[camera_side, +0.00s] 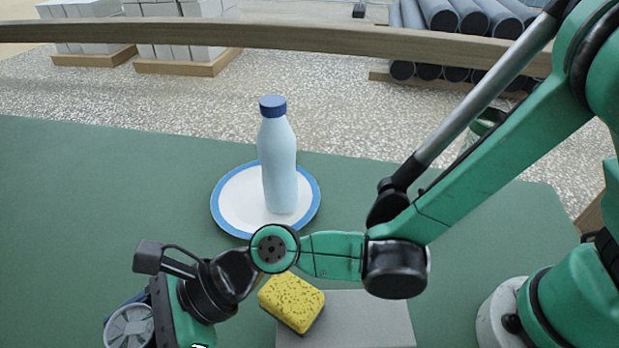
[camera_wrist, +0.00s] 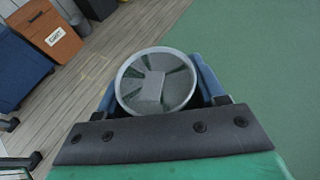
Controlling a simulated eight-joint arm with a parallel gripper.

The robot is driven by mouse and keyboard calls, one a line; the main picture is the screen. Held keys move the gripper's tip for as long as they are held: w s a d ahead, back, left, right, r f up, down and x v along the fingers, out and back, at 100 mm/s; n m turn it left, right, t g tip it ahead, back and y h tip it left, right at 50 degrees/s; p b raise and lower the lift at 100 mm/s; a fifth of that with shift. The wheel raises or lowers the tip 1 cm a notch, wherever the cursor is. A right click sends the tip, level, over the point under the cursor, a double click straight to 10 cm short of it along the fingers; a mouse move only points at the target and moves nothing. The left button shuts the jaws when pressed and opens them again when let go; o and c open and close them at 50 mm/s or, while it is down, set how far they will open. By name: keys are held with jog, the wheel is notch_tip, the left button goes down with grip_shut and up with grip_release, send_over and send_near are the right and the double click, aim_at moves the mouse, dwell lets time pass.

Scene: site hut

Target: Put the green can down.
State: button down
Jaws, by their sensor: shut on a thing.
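My gripper (camera_side: 131,317) is at the lower left of the side view, low in the picture. It is shut on a can (camera_side: 130,328), whose round grey metal end shows there. In the wrist view the same grey end faces the camera between the blue fingers of my gripper (camera_wrist: 157,84). The side of the held can is mostly hidden, so its colour is not clear. The green table (camera_side: 90,190) spreads around and behind my gripper. I cannot tell whether the can touches the table.
A pale blue bottle (camera_side: 279,165) with a dark blue cap stands on a blue-rimmed white plate (camera_side: 229,212). A yellow sponge (camera_side: 291,301) is at a grey block (camera_side: 375,322), right of my gripper. A partly hidden green object (camera_side: 484,127) is behind my arm. The table's left is clear.

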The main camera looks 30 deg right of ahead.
jog(key=shift+f, duration=0.6)
jog(key=shift+f, duration=0.15)
jog(key=shift+c, duration=0.5)
grip_release()
jog(key=v, duration=1.2)
jog(key=shift+r, duration=0.2)
jog(key=shift+s, duration=0.1)
